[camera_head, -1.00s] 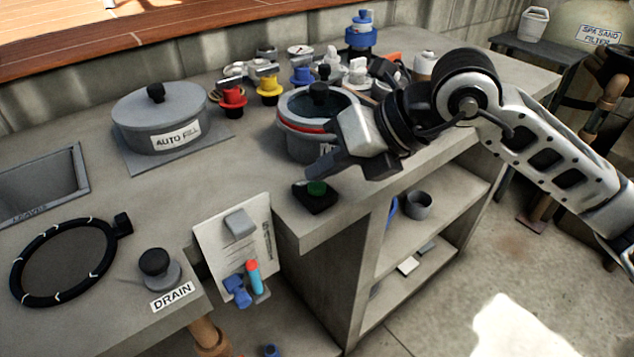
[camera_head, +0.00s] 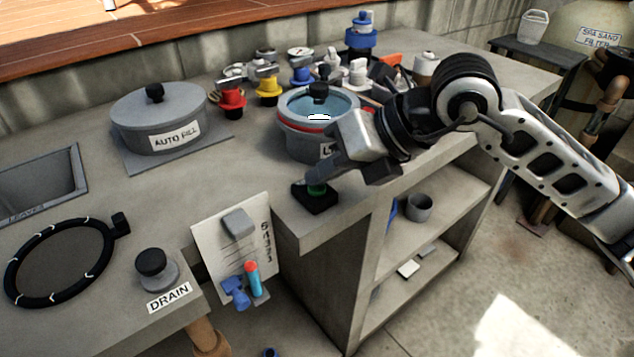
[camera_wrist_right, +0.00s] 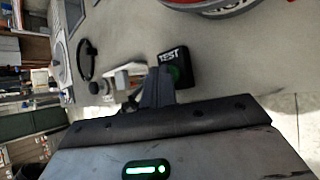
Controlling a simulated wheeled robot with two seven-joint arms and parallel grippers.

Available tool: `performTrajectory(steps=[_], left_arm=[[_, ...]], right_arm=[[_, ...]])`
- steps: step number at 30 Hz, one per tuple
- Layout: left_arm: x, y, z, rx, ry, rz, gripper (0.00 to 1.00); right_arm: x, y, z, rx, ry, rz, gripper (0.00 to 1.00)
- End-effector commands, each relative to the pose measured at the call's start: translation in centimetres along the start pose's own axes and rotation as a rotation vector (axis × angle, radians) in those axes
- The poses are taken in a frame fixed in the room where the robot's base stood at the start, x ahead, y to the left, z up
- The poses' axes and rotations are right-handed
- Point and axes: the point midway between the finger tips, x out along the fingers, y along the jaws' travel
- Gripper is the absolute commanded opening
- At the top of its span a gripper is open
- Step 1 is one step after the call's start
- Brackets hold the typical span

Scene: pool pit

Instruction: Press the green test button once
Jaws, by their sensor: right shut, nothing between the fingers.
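The green test button (camera_head: 316,189) sits on a small black box (camera_head: 318,204) near the front corner of the concrete counter. My right gripper (camera_head: 316,178) is shut and empty, its fingertips just over the button and partly covering it. I cannot tell for certain whether the tips touch it. In the right wrist view the black box (camera_wrist_right: 175,57) carries a white TEST label, and part of the green button (camera_wrist_right: 174,73) shows beside the shut fingers (camera_wrist_right: 160,75). My left gripper is not in view.
A grey round pot with water (camera_head: 303,142) stands right behind the box. Red (camera_head: 232,98) and yellow (camera_head: 268,88) valves stand further back. A clipboard (camera_head: 233,240) hangs at the counter's front.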

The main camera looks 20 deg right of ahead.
Motion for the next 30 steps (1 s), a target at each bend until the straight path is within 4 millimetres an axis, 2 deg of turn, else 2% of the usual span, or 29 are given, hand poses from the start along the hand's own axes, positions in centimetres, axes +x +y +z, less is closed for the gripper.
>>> performTrajectory(steps=[30], left_arm=[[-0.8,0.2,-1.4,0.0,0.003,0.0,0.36]], right_arm=[[-1.5,1.1,1.1,0.0,0.001,0.0,0.0]])
